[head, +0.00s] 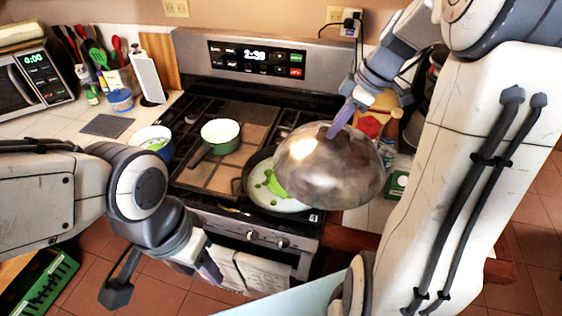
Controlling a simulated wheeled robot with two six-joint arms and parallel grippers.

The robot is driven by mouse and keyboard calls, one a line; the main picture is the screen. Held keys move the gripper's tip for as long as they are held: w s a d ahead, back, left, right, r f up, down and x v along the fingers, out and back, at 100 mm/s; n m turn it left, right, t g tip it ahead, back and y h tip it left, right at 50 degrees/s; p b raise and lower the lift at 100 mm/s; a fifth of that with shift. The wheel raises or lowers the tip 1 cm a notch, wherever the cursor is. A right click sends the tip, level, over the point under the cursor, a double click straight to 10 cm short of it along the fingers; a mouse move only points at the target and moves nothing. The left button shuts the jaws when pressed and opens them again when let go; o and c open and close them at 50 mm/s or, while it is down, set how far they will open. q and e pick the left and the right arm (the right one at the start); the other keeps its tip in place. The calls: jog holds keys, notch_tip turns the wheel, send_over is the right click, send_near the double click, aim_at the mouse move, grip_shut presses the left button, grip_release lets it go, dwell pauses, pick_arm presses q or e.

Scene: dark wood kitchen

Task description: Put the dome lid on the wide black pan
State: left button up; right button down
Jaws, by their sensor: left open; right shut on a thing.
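The silver dome lid (330,172) hangs tilted over the right part of the wide black pan (247,178) in the head view. The pan sits on the front right of the stove, with a pale inside and green pieces in it. The lid hides the pan's right side, and I cannot tell whether the two touch. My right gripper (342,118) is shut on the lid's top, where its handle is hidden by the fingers. My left gripper (163,278) is open and empty, low in front of the stove's left side.
A green pot (221,140) stands on the stove left of the pan, its handle pointing toward the front. Bottles and packages stand right of the stove. A towel (262,272) hangs on the oven front.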

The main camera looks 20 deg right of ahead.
jog(key=shift+w, duration=0.35)
jog(key=shift+w+a+f, duration=0.1)
jog(key=shift+w+a, duration=0.1)
jog(key=shift+w, duration=0.1)
jog(key=w+a+f+p, duration=0.1)
jog(key=w+a+f, duration=0.1)
jog(key=w+a+f+p, duration=0.2)
jog(key=w, duration=0.1)
jog(key=w+a+f+p, duration=0.1)
jog(key=w+a+f, duration=0.1)
jog(key=w+a, duration=0.1)
jog(key=shift+a+f+p, duration=0.1)
jog(key=shift+f+p, duration=0.05)
jog(key=shift+p, duration=0.2)
jog(key=shift+a+f, duration=0.1)
jog(key=shift+f, duration=0.05)
notch_tip(320, 180, down, 3)
jog(key=shift+f+p, duration=0.1)
jog(key=shift+p, duration=0.6)
jog(key=shift+f, duration=0.45)
pick_arm(q)
notch_tip(320, 180, up, 6)
jog(key=shift+w, duration=0.4)
